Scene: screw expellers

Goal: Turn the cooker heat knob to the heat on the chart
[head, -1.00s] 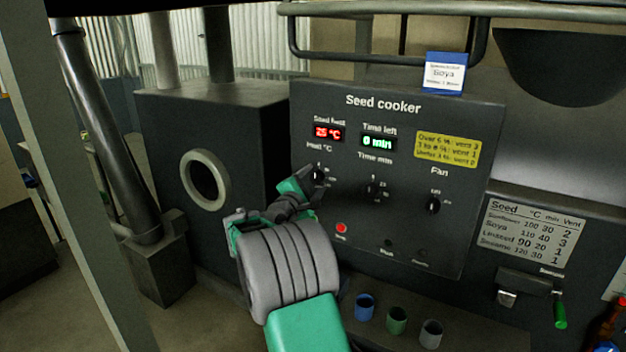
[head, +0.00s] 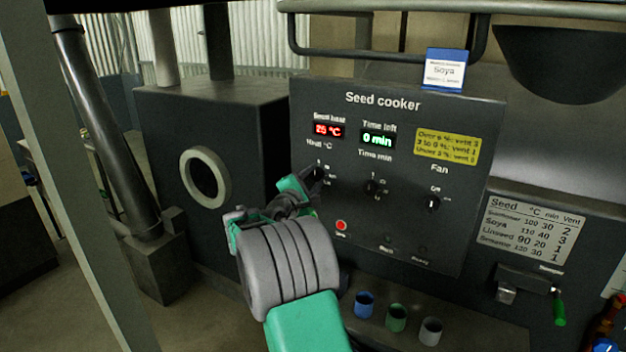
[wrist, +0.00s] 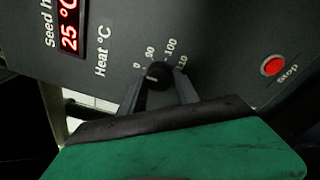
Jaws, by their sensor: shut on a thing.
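The heat knob (wrist: 158,74) is a small dark knob on the seed cooker panel (head: 330,255), under the "Heat °C" label. My gripper (wrist: 158,85) is shut on this knob, with one finger on each side of it. In the head view my gripper (head: 308,184) partly covers the knob. The wrist view shows the marks 0, 90, 100 and 110 around it; I cannot tell which one the pointer faces. The chart (head: 530,232) lists Soya at 110 °C, 40 min, vent 3. A card (head: 445,72) on top of the panel reads "Soya".
The seed heat display (head: 328,130) reads 25 °C and the time display (head: 378,139) reads 0 min. The time knob (head: 374,187) and fan knob (head: 432,204) are to the right. A red button (head: 341,225) sits below. Several cups, one blue (head: 364,304), stand lower down.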

